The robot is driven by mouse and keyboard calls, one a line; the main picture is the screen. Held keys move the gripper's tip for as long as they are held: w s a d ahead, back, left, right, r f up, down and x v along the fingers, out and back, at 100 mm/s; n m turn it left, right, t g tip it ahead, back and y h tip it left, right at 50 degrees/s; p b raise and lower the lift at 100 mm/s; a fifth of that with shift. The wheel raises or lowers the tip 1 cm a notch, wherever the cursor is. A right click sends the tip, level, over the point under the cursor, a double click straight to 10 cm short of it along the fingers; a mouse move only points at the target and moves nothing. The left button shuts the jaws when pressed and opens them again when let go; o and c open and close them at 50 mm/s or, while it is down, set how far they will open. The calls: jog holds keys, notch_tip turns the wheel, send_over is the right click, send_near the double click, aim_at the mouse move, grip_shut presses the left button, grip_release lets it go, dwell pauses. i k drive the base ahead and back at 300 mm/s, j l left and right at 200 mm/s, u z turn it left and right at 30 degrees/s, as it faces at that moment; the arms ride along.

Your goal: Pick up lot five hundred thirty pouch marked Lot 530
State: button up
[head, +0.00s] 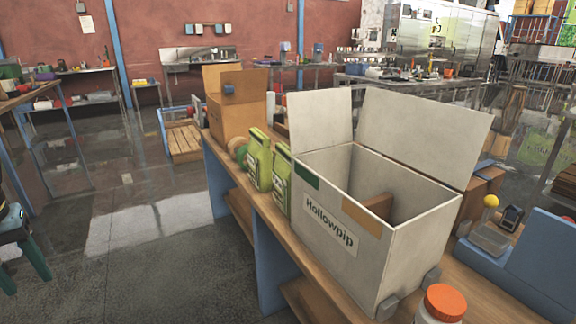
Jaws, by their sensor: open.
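Two green pouch-like packs stand upright side by side on the wooden bench, left of the large box. The left green pack (258,160) shows a pale label too small to read. I cannot read Lot 530 on either one. My gripper is not in this view.
An open light-grey box marked Hollowpip (330,222) takes up much of the bench (262,212), its flaps raised. A brown carton (236,112) stands behind the packs. An orange-lidded jar (442,304) and a blue device (530,262) are at the right. The floor at left is largely clear.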

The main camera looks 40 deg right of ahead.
aim_at(260, 160)
jog(key=i+z, duration=0.1)
jog(key=z, duration=0.3)
jog(key=i+z, duration=0.1)
jog(key=z, duration=0.3)
jog(key=i+z, duration=0.1)
jog(key=z, duration=0.3)
jog(key=j+z, duration=0.1)
jog(key=z, duration=0.3)
jog(key=i+j+z, duration=0.15)
jog(key=z, duration=0.25)
jog(key=i+j+z, duration=0.3)
jog(key=j, duration=0.3)
jog(key=i+j+z, duration=0.1)
jog(key=j+z, duration=0.15)
jog(key=j, duration=0.35)
jog(key=i+j+z, duration=0.15)
jog(key=j+z, duration=0.15)
jog(key=j, duration=0.35)
jog(key=j+z, duration=0.25)
jog(key=j, duration=1)
jog(key=i+j, duration=0.15)
jog(key=j, duration=0.5)
jog(key=i+j, duration=0.1)
jog(key=j, duration=0.15)
jog(key=i+j, duration=0.15)
jog(key=j, duration=0.15)
